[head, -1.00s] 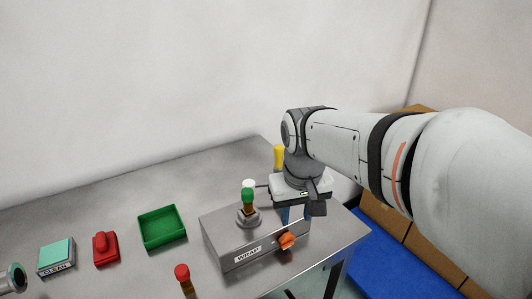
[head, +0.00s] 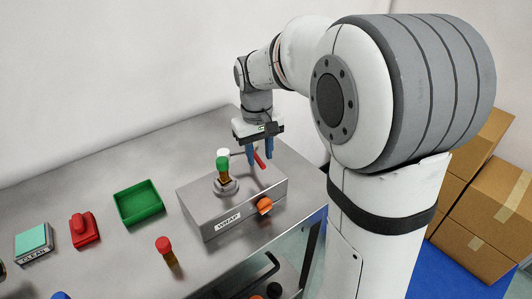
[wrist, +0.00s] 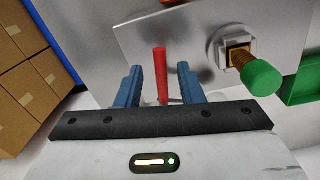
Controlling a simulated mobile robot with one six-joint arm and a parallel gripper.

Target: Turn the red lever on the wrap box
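The grey wrap box (head: 208,208) stands on the steel table, with a red lever (head: 260,160) rising at its back right. My gripper (head: 260,158) points down at the lever, and its blue fingers are apart. In the wrist view the red lever (wrist: 161,75) stands in the gap between the two open fingers (wrist: 160,70), and I see no finger touching it. The bare metal top of the box (wrist: 185,30) shows beyond it. The lever's lower end is partly hidden in the head view.
Cardboard boxes (head: 490,215) stand right.

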